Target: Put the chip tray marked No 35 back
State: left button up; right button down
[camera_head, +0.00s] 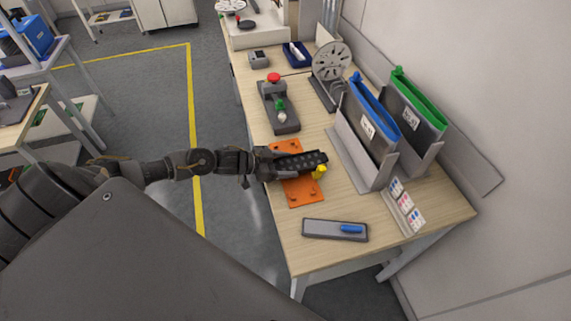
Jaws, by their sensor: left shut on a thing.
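A dark, slim chip tray (302,160) with rows of small pockets lies across the orange plate (303,188) on the bench. No number can be read on it. My left gripper (268,160) comes in from the left and is shut on the tray's left end. A yellow knob (319,172) sits by the tray's right end. Whether the tray touches the plate cannot be told. Two grey upright holders stand to the right, one with a blue top edge (375,106) and one with a green top edge (419,100). Their white labels are too small to read surely. My right gripper is not in view.
A control box (279,110) with a red button stands behind the orange plate. A reel (331,61) stands on a rack farther back. A grey tray with a blue item (336,230) lies at the front, beside colored cards (406,204). The wall closes off the right.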

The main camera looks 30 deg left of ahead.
pick_arm(q)
jog(key=shift+f+b, duration=0.35)
jog(key=shift+f, duration=0.25)
jog(key=o, duration=1.3)
jog(key=shift+c, duration=0.2)
jog(key=shift+s+a, duration=0.1)
jog(key=shift+s+a, duration=0.2)
jog(key=shift+s, duration=0.05)
jog(key=b+v, duration=0.2)
jog(key=v, duration=0.8)
jog(key=shift+r, duration=0.25)
jog(key=shift+d, duration=0.1)
